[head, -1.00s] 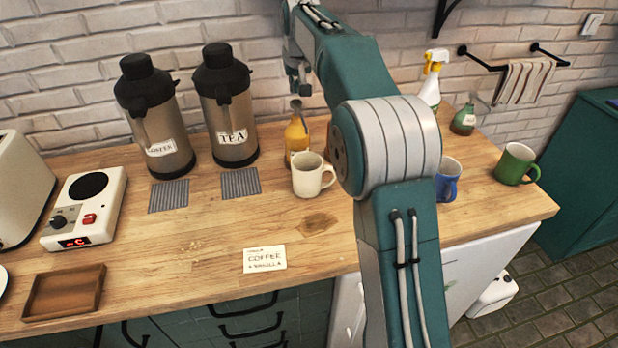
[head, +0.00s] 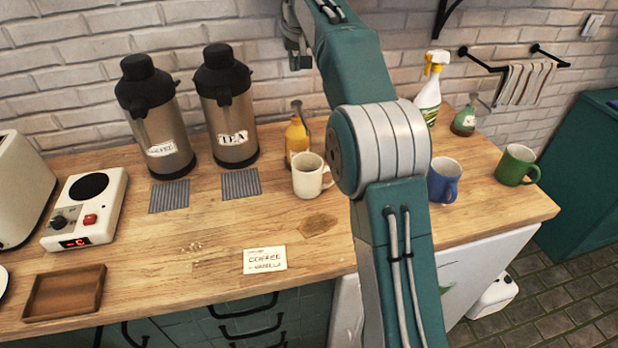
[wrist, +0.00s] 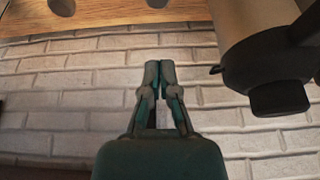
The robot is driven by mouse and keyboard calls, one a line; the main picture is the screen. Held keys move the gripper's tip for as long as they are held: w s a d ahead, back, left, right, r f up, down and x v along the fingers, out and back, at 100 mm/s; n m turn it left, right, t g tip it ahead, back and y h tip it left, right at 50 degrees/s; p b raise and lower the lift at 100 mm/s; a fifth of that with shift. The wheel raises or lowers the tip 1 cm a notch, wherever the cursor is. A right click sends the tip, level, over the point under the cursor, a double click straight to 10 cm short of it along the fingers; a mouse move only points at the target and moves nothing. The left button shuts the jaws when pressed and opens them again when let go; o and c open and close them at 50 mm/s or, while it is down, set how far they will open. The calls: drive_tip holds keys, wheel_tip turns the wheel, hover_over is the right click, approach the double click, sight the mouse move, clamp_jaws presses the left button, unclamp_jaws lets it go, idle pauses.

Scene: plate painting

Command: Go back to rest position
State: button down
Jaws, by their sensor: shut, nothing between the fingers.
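My gripper (wrist: 159,72) is shut and empty in the wrist view, with the brick wall (wrist: 60,100) behind it. In the head view my gripper (head: 297,62) shows only in part at the top, raised above the counter and right of the tea dispenser (head: 226,110). My arm bends above the counter, between the white mug (head: 309,178) and the blue mug (head: 443,180). The gripper touches nothing that I can see. A dark-topped metal dispenser (wrist: 262,45) shows at the right of the wrist view.
The coffee dispenser (head: 160,120), yellow bottle (head: 297,138), spray bottle (head: 429,95) and green mug (head: 516,166) stand on the wooden counter (head: 200,245). A hot plate (head: 86,210), wooden tray (head: 64,293) and toaster (head: 20,190) are at left. A note (head: 264,260) lies near the front edge.

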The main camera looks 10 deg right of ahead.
drive_tip(key=s+r, duration=0.2)
drive_tip(key=s, duration=2.1)
drive_tip(key=s+f, duration=0.6)
drive_tip(key=s, duration=0.4)
drive_tip(key=s+f+t, duration=0.1)
drive_tip(key=s+f, duration=0.6)
drive_tip(key=s, duration=0.2)
drive_tip(key=shift+s, duration=0.35)
